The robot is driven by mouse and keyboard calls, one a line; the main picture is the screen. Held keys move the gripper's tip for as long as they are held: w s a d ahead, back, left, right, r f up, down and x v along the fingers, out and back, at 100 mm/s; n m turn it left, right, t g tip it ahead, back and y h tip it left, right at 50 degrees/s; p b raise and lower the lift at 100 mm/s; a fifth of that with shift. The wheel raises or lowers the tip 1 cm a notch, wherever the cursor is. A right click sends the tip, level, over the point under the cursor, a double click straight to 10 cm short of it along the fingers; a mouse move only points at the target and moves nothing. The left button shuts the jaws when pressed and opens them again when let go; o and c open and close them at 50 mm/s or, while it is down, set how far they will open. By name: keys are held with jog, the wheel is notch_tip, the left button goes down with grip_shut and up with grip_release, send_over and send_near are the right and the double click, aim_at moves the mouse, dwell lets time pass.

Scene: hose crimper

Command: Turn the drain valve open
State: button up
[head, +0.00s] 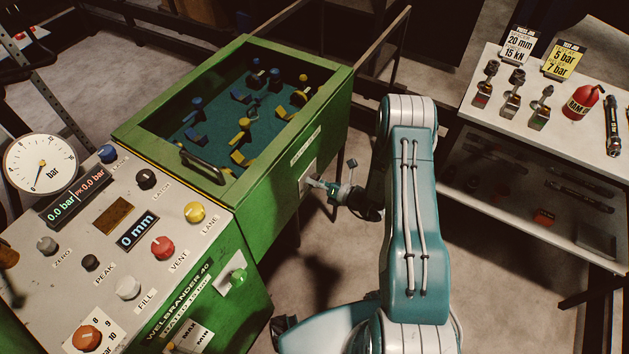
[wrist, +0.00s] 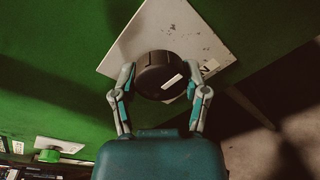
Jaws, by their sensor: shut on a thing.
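The drain valve looks to be the black round knob (wrist: 160,75) on a white plate (wrist: 155,25) on the green cabinet's side. A short white mark sits on the knob's face, toward its lower right. My gripper (wrist: 163,82) has one finger on each side of the knob and is shut on it. In the head view my gripper (head: 326,187) is against the cabinet's right side, by the pale plate (head: 308,176). The knob itself is hidden there. The plate's lettering is mostly covered or too small to read.
The green cabinet (head: 285,165) has a recessed top with blue and yellow parts. A control panel (head: 120,225) with knobs, a gauge (head: 40,165) and displays reading 0.0 bar and 0 mm is at left. A white shelf (head: 560,140) with fittings stands right. Floor between is clear.

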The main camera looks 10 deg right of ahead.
jog(key=shift+w+d, duration=0.15)
jog(key=o, duration=1.1)
jog(key=shift+o, duration=0.2)
jog(key=v, duration=1.2)
jog(key=shift+w+r, duration=0.1)
